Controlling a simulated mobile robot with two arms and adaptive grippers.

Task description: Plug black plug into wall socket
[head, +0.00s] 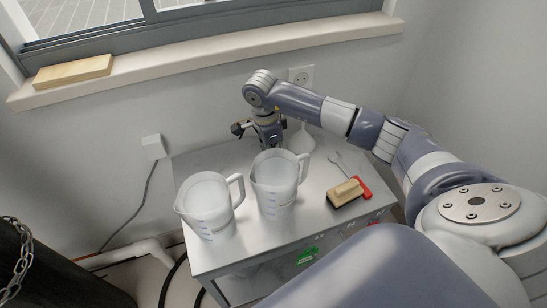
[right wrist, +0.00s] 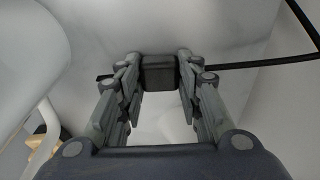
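In the right wrist view the black plug (right wrist: 158,72) sits between the two fingertips of my right gripper (right wrist: 159,80). The fingers press against both of its sides. In the head view my right gripper (head: 268,134) is low over the back of the grey table, behind the measuring jugs; the plug is not clear there. The white wall socket (head: 301,76) is on the wall above the table, up and to the right of the gripper and apart from it. My left gripper is not in view.
Two translucent jugs (head: 207,204) (head: 275,186) stand on the grey table (head: 255,243). A brush (head: 345,193) and a red-handled tool (head: 362,184) lie at right. A funnel-like white vessel (head: 301,141) stands behind. A black cable (right wrist: 262,63) runs right in the wrist view.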

